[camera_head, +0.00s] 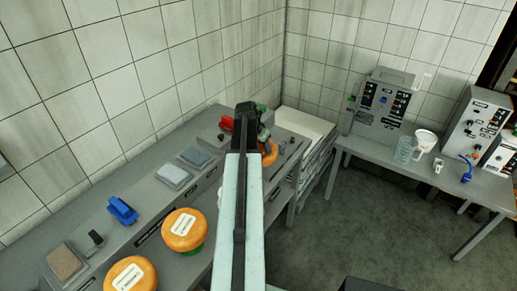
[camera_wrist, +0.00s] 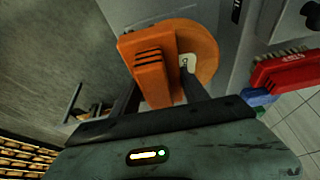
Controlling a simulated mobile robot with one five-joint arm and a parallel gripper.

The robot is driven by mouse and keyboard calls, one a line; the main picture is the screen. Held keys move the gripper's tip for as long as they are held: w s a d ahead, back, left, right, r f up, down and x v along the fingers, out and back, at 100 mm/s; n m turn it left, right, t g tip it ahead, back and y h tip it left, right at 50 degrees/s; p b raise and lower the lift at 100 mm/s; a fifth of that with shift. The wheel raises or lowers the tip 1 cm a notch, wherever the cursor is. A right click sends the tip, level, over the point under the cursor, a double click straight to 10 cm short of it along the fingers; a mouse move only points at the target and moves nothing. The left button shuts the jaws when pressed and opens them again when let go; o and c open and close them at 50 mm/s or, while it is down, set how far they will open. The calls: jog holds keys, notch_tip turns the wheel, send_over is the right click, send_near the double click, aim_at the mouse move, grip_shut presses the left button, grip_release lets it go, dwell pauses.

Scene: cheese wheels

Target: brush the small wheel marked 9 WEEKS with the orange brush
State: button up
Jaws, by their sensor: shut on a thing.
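My gripper (camera_wrist: 160,92) is shut on the orange brush (camera_wrist: 150,65), a block with dark slots, in the wrist view. A small orange wheel (camera_wrist: 208,48) lies just beyond the brush, which overlaps it; I cannot tell whether they touch. Its white label is mostly hidden and its marking cannot be read. In the head view, part of an orange wheel (camera_head: 270,155) shows at the far end of the bench, beside my arm, which hides most of my gripper and the brush.
A red brush (camera_wrist: 285,72) lies near the wheel. Two larger orange wheels (camera_head: 185,222) (camera_head: 130,279), a blue brush (camera_head: 122,210) and grey pads (camera_head: 173,175) occupy the near bench. A side table (camera_head: 440,178) holds machines and a jug. The floor between is clear.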

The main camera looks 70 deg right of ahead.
jog(key=shift+s+d, duration=0.1)
jog(key=shift+d, duration=0.25)
